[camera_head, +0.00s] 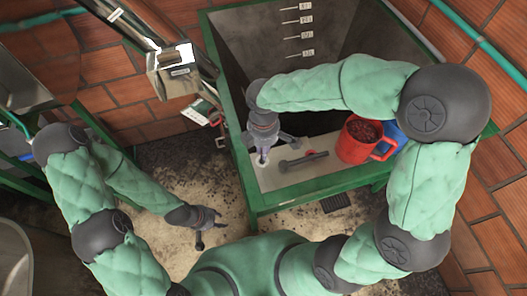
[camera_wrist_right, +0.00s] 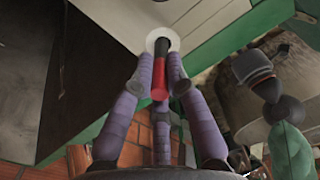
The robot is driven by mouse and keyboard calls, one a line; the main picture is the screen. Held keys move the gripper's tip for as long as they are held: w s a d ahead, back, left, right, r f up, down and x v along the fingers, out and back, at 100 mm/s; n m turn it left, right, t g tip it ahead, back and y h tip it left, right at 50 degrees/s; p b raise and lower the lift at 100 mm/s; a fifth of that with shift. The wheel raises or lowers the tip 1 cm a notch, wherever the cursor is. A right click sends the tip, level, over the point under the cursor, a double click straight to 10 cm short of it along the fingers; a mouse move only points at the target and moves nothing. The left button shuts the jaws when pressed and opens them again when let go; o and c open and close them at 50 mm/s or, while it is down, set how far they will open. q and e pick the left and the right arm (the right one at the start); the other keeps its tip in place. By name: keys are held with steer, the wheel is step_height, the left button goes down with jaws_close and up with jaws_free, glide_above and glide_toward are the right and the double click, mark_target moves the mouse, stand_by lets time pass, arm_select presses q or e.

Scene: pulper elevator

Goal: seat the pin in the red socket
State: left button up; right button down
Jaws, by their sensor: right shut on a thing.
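My right gripper (camera_head: 263,158) points down at the pale ledge at the near end of the tank. In the right wrist view its purple fingers are closed around a pin (camera_wrist_right: 159,78) with a red near part and a black far part. The pin's black end lies over a white round disc (camera_wrist_right: 151,41) on the ledge; I cannot tell whether it enters it. I cannot identify the red socket with certainty. My left gripper (camera_head: 207,229) is empty, its fingers spread, low at the left.
A red mug (camera_head: 353,143) with dark red contents stands on the ledge, right of the bar, with a blue container (camera_head: 394,134) behind it. The deep tank's green frame (camera_head: 243,178) edges the ledge. A metal chute (camera_head: 135,30) rises at upper left.

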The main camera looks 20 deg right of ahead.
steer(key=s+a+r, duration=0.6)
steer(key=s+r, duration=0.4)
steer(key=s, duration=0.2)
steer(key=shift+s+a+r, duration=0.25)
steer(key=shift+a+r, duration=0.05)
steer(key=shift+a, duration=0.05)
